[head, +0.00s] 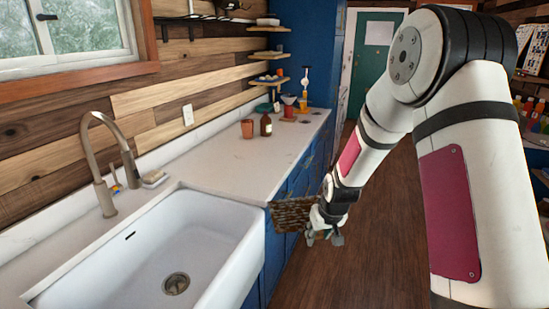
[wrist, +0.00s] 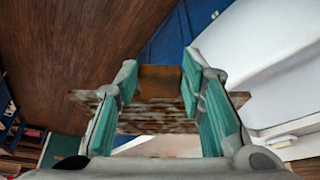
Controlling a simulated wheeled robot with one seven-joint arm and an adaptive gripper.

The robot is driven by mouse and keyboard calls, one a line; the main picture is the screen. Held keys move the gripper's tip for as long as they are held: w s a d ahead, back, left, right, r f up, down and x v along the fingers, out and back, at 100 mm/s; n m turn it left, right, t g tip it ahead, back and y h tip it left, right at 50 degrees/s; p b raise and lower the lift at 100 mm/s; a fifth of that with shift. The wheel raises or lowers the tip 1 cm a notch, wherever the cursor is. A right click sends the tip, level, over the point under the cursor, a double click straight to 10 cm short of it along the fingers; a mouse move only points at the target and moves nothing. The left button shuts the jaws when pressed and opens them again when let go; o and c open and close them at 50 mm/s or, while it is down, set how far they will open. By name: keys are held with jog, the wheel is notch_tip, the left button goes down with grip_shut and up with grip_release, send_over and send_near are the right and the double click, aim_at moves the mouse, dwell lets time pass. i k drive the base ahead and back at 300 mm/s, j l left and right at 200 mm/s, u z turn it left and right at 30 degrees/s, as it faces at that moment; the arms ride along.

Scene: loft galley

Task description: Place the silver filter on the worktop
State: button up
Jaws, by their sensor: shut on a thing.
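My gripper (head: 324,236) hangs low in front of the blue cabinets, beside the worktop's front edge. In the wrist view its green-padded fingers (wrist: 190,95) stand apart around a brown, wood-patterned thing (wrist: 150,122), and it is shut on that. The same brown thing (head: 291,214) shows in the head view just left of my gripper, below the worktop level. I see no clearly silver filter in the grip. A small pale cone-shaped thing (head: 289,99) stands at the worktop's far end; I cannot tell if it is the silver filter. The white worktop (head: 222,164) is mostly bare.
A white sink (head: 150,250) with a tap (head: 100,160) fills the near left. Wooden floor (head: 350,275) lies to the right.

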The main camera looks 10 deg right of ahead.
aim_at(249, 170)
jog(key=i+l, duration=0.3)
jog(key=i, duration=0.2)
jog(key=i+l, duration=0.25)
jog(key=i, duration=0.25)
jog(key=i+l+z, duration=0.1)
jog(key=i+l, duration=0.2)
jog(key=i, duration=0.25)
